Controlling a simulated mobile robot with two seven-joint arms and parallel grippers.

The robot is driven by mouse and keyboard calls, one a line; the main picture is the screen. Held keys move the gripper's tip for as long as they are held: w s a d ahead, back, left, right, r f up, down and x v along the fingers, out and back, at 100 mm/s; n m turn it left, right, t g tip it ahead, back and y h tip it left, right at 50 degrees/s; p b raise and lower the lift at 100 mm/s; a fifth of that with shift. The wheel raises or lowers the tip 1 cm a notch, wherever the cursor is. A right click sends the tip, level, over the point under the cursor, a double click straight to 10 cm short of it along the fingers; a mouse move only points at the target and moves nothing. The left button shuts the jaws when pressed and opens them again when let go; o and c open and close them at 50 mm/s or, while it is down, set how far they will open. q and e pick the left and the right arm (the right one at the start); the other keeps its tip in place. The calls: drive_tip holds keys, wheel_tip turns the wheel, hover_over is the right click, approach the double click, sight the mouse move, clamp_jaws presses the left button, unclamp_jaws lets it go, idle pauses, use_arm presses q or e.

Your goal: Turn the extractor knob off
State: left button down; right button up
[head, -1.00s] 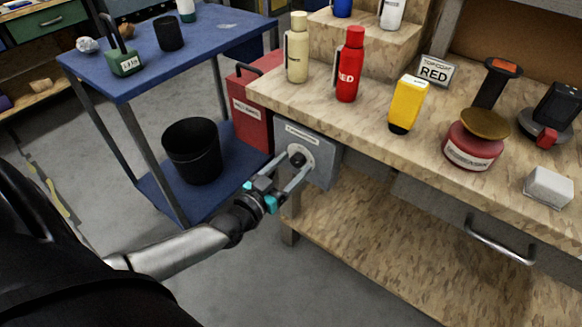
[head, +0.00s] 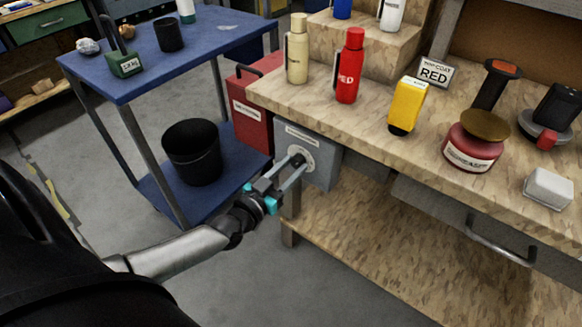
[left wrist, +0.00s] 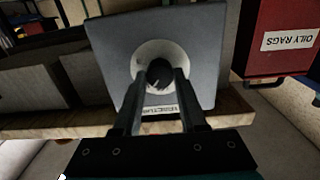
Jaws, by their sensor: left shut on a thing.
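The extractor box (head: 322,168) is a grey panel under the left end of the workbench, with a pale round dial and a dark knob (head: 298,159) at its centre. In the left wrist view the grey plate (left wrist: 200,65) fills the upper middle, and the dark knob (left wrist: 158,74) sits between the fingertips. My left gripper (head: 294,164) reaches in from the left and is shut on the knob, one finger on each side. The fingers hide part of the knob and its pointer. My right gripper is not in view.
A red oily-rags bin (head: 250,112) stands just left of the box. A blue cart (head: 140,75) with a black bucket (head: 192,152) on its lower shelf is further left. The wooden workbench (head: 375,130) above holds bottles, a sign and a red tin.

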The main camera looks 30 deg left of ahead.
use_arm(q)
drive_tip(key=shift+n, duration=0.7)
drive_tip(key=shift+n+p, duration=0.4)
drive_tip(key=shift+n, duration=0.7)
drive_tip(key=shift+n+p, duration=0.3)
drive_tip(key=shift+n, duration=1.9)
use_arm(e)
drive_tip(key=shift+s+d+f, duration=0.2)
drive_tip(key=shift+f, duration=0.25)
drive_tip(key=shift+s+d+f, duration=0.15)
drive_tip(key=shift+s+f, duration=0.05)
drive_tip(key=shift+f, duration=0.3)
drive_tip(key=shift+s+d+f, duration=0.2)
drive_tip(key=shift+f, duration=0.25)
use_arm(q)
drive_tip(key=shift+c, duration=2.2)
unclamp_jaws()
